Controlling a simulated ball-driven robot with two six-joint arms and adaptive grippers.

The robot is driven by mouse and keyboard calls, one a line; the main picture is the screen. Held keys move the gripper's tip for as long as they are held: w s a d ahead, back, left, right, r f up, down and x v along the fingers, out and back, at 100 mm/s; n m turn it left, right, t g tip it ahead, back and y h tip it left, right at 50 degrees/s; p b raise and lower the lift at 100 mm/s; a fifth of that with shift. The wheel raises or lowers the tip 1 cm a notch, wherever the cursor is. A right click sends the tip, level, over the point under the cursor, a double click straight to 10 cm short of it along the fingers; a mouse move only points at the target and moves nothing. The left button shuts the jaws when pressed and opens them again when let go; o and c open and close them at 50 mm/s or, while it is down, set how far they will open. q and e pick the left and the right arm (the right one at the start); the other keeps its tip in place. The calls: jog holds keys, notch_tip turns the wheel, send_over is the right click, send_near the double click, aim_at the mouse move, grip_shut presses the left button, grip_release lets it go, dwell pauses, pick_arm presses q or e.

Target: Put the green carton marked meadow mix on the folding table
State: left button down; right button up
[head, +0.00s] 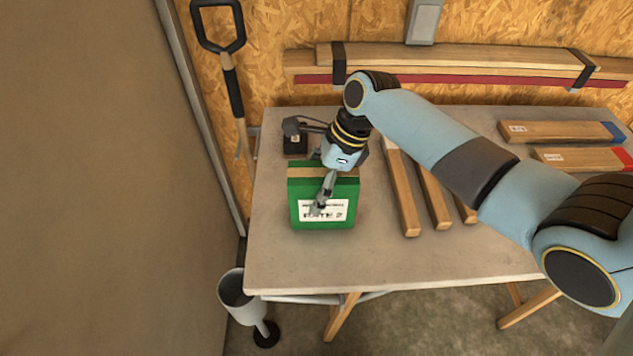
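A green carton (342,220) with a tan strip on top and a white label stands upright at the left part of a grey-topped table (290,268). The label's print is too small and partly covered to read. My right gripper (322,203), on the arm from the right, points down over the carton. One finger lies across the front face and label. The other finger is hidden, so I cannot tell if the grip is closed. Whether the carton rests on the tabletop or hangs just above it is unclear. My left gripper is out of view.
A small dark object (295,143) sits behind the carton. Several wooden bars lie to its right, including a blue-ended one (560,131). Strapped planks (470,60) are at the wall. A fork-like tool (234,90) hangs left. A grey cup-shaped thing (240,311) is below. The front tabletop is clear.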

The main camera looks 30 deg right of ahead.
jog(key=shift+o, duration=0.2)
jog(key=shift+r, duration=0.15)
jog(key=b+v, duration=0.1)
jog(key=v, duration=1.1)
